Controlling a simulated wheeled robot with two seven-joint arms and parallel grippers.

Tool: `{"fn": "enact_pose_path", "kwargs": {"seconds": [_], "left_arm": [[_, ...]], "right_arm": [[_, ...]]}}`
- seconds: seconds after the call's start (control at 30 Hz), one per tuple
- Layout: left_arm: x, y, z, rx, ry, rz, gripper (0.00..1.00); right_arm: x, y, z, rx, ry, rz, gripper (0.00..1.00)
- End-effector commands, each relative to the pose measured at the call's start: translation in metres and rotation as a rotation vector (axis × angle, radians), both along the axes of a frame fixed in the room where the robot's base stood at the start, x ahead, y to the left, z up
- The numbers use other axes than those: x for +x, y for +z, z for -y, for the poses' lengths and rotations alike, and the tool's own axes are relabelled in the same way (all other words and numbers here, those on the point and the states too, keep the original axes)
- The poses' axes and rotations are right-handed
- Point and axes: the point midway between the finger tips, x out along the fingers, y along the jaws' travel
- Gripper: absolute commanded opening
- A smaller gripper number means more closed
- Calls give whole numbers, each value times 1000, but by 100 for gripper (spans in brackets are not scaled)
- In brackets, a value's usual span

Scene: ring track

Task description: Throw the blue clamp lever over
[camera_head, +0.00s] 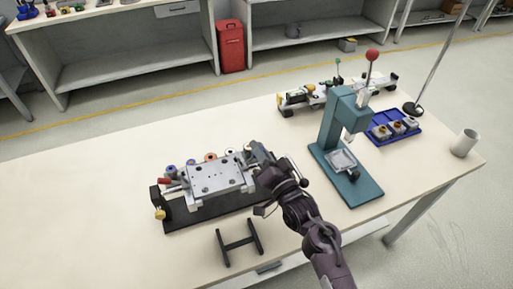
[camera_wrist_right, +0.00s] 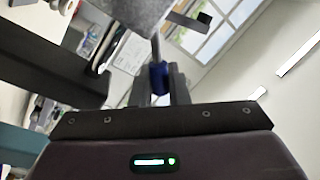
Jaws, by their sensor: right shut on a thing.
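The clamping fixture, a light grey metal plate (camera_head: 218,177) on a black base, lies on the table at the centre left. My right gripper (camera_head: 262,158) is at the plate's right end. In the right wrist view, the blue clamp lever (camera_wrist_right: 158,78) shows as a blue grip on a thin metal rod, between the two dark fingers of the gripper, which is shut on it. The rod runs up towards a grey metal block. In the head view my gripper hides this lever. My left gripper is in neither view.
A teal press (camera_head: 345,150) with a red ball knob stands close right of my arm. A black stand (camera_head: 239,242) is in front of the fixture. The table's left part is clear.

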Motion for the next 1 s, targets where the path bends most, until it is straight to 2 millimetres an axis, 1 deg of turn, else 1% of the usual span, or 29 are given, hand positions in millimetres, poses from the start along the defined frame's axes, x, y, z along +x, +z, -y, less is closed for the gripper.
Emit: {"fn": "enact_pose_path", "kwargs": {"seconds": [0.1,0.3,0.87,0.9,1.0], "left_arm": [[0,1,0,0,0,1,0],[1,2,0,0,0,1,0],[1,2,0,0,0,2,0],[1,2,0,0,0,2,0],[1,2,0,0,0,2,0]], "right_arm": [[1,-2,3,62,-3,-20,0],[1,-6,5,129,-3,-43,0],[2,-8,6,160,-2,-53,0],[2,-8,6,160,-2,-53,16],[2,-8,6,160,-2,-53,29]]}}
